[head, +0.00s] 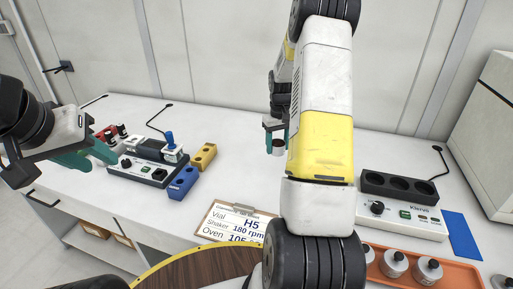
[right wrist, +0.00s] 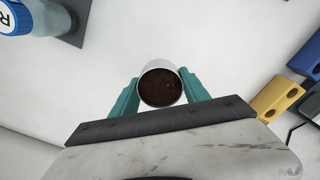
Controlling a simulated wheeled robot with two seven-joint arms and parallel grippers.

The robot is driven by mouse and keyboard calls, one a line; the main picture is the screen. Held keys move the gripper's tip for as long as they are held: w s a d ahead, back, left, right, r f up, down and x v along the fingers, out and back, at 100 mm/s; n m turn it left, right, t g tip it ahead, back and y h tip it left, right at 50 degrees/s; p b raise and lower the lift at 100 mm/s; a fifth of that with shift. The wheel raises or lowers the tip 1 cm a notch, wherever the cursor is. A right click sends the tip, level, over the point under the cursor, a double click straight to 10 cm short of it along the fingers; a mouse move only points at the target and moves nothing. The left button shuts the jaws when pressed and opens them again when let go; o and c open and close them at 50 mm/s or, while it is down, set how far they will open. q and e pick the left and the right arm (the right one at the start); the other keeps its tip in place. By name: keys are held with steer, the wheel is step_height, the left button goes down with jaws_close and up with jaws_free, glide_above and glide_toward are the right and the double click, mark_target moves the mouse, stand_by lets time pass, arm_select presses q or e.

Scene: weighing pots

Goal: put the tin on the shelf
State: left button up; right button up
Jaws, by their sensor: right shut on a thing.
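The tin (right wrist: 160,86) is a small round pale container with dark brown, grainy contents, seen from above in the right wrist view. My right gripper (right wrist: 160,90) is shut on it, with one teal finger on each side. In the head view the right gripper (head: 274,130) hangs over the back middle of the bench, partly hidden by my own arm. My left gripper (head: 88,156) is at the left beside the block device; its teal fingers are seen edge-on, so their gap is unclear. I cannot clearly identify the shelf; an open compartment with brown boxes (head: 95,229) is below the bench.
Left on the bench are a block device (head: 145,172), a blue block (head: 183,182) and a yellow block (head: 203,156). A clipboard (head: 235,222) lies in front. A three-hole heater (head: 400,207) and orange tray (head: 440,273) stand right. A blue-capped bottle (right wrist: 40,18) is near the tin.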

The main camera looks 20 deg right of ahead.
mark_target(276, 169)
step_height(276, 169, down, 8)
steer(key=shift+f, duration=0.1)
stand_by(0.4)
steer(key=o, duration=1.5)
